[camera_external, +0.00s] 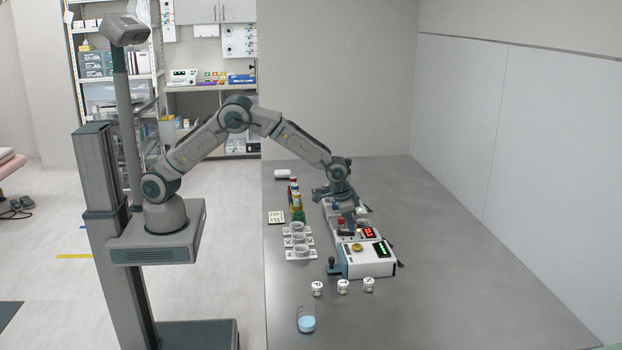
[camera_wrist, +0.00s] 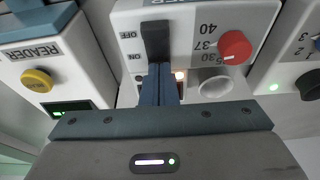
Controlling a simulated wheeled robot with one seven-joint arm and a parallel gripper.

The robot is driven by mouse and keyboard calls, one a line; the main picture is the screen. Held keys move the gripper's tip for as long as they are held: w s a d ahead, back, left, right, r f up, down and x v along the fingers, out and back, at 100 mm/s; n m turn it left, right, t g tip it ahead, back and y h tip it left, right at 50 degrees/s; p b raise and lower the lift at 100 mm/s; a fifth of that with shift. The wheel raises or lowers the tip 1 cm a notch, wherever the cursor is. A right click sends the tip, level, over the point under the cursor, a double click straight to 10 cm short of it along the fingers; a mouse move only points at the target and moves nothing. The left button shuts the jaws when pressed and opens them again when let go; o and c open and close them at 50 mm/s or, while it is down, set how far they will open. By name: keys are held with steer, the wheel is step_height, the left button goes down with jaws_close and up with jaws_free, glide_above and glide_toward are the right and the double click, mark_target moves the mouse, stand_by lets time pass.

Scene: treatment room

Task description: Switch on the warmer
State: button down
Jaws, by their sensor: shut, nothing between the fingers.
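The warmer (camera_wrist: 200,14) is the white box in the middle of the wrist view. It has a red knob (camera_wrist: 235,47) by the marks 37 and 40, and a round well (camera_wrist: 213,83). A black switch lever (camera_wrist: 156,38) stands beside OFF and ON labels. In the external view my gripper (camera_external: 350,228) is over the warmer, which has a lit red display (camera_external: 369,233).
A reader (camera_wrist: 50,55) with a yellow button and green display stands beside the warmer. Another white box (camera_wrist: 290,60) with a black dial is on the other side. A cup rack (camera_external: 300,253) and small white jars (camera_external: 343,286) are nearby. The table's right side is clear.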

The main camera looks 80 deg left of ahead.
mark_target(346, 233)
steer(key=shift+s+r, duration=0.25)
steer(key=shift+s, duration=0.45)
step_height(346, 233, up, 14)
stand_by(0.4)
steer(key=shift+s, duration=0.15)
